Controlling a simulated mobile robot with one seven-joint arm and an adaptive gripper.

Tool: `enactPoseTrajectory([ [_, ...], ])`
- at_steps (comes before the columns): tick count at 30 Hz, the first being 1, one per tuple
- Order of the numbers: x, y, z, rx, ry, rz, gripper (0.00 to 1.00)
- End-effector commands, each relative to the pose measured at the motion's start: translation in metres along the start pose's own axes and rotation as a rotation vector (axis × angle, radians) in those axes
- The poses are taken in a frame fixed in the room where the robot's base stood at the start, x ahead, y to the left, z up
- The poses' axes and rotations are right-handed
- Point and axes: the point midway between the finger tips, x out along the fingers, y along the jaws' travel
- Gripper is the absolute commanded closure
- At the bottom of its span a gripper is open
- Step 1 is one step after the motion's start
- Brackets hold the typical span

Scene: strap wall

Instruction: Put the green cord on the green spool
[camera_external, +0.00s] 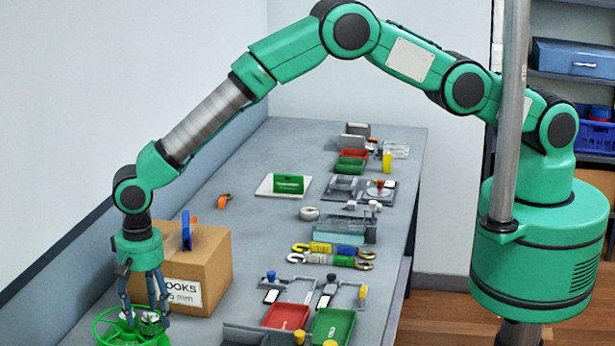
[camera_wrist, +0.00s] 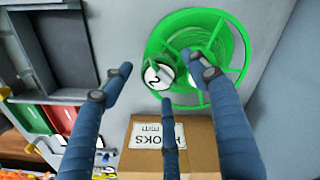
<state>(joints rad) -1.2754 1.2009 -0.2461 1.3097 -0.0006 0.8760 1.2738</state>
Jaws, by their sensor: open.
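The green spool (camera_external: 104,330) is at the lower left of the external view, partly cut off by the bottom edge. In the wrist view the green spool (camera_wrist: 245,50) shows as a round rim with spokes, and a white disc marked 2 sits at its side. Fine rings of green show inside its rim; I cannot tell whether they are the green cord. My gripper (camera_external: 146,312) points down just over the spool. In the wrist view my gripper (camera_wrist: 160,75) has its blue fingers spread apart, with no cord seen between them.
A cardboard box (camera_external: 215,262) marked HOOKS stands beside the spool, with a blue clamp (camera_external: 186,232) on top. Hooked straps (camera_external: 335,261), a red tray (camera_external: 287,315) and a green tray (camera_external: 331,326) lie to the right. The bench between box and straps is mostly clear.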

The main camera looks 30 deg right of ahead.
Motion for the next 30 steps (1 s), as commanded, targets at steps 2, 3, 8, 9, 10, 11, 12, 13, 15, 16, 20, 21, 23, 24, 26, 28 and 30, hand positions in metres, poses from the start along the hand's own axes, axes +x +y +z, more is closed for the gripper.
enactPoseTrajectory([
  [2, -0.008, 0.000, 0.000, 0.000, 0.000, -0.001, 0.41],
  [3, -0.013, 0.000, 0.000, 0.000, 0.000, -0.001, 0.41],
  [8, -0.036, -0.001, 0.000, 0.000, 0.001, -0.002, 0.41],
  [9, -0.042, -0.001, 0.000, 0.000, 0.000, -0.001, 0.41],
  [10, -0.047, -0.001, 0.000, 0.000, 0.000, -0.001, 0.41],
  [11, -0.052, -0.001, 0.000, 0.000, 0.001, -0.002, 0.41],
  [12, -0.057, -0.001, 0.000, 0.000, 0.001, -0.002, 0.41],
  [13, -0.061, 0.000, 0.000, 0.000, 0.000, -0.001, 0.41],
  [15, -0.073, -0.001, 0.000, 0.000, 0.000, -0.001, 0.41],
  [16, -0.077, -0.001, 0.000, 0.000, 0.000, -0.001, 0.41],
  [20, -0.092, 0.000, 0.000, 0.000, 0.000, 0.000, 0.41],
  [21, -0.095, 0.000, 0.000, 0.000, 0.000, 0.001, 0.41],
  [23, -0.099, 0.000, 0.000, 0.000, 0.000, 0.002, 0.41],
  [24, -0.101, 0.000, 0.000, 0.000, 0.000, 0.001, 0.41],
  [26, -0.104, 0.000, 0.000, 0.000, 0.000, 0.001, 0.41],
  [28, -0.106, 0.000, 0.000, 0.000, 0.000, 0.001, 0.41],
  [30, -0.106, 0.000, 0.000, 0.000, 0.000, 0.001, 0.41],
])
